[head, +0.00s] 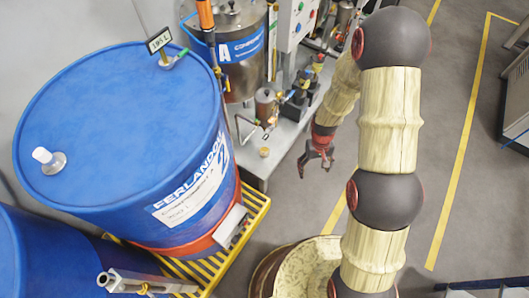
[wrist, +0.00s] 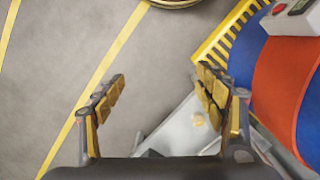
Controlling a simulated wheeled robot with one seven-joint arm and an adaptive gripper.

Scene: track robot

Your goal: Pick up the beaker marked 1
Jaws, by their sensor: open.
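I cannot make out a beaker marked 1 in either view. My gripper (head: 317,158) hangs open and empty beside the front edge of the grey bench (head: 251,169), over the floor. In the wrist view its two fingers (wrist: 162,84) are spread wide, with only grey floor and part of the bench between them. A brownish-grey vessel (head: 266,105) stands on the bench, left of my gripper in the head view; no marking on it is readable. A small brass-coloured round piece (head: 264,152) lies near the bench's front corner.
A large blue drum (head: 110,120) stands on a yellow slatted platform (head: 252,212), left of the bench. A steel tank labelled A (head: 237,52) and a control box (head: 297,22) stand behind. Open floor with yellow lines (head: 458,150) lies to the right.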

